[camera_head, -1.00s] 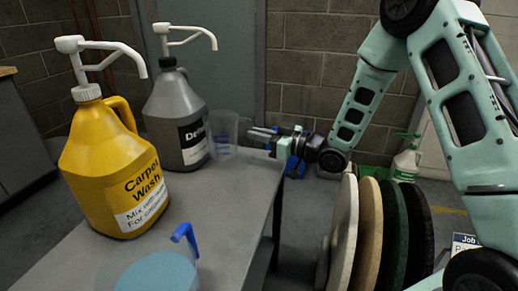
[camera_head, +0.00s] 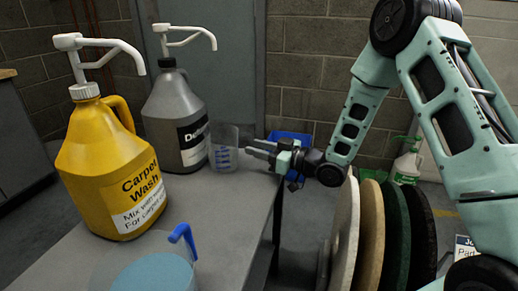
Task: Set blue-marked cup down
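The blue-marked cup (camera_head: 224,158) is clear with blue marks on its side. It is upright at the far right part of the grey table, right of the grey bottle, and its base appears at or just above the tabletop; I cannot tell which. My gripper (camera_head: 252,149) comes in from the right, its fingertips at the cup's right side. The fingers seem shut on the cup's clear handle, but the contact is too small to see clearly.
A yellow carpet wash bottle (camera_head: 105,170) and a grey bottle (camera_head: 172,120), both with white pumps, stand on the table (camera_head: 215,220). A jug (camera_head: 155,272) with a blue handle is in front. Several round pads (camera_head: 370,235) stand beside the table's right edge.

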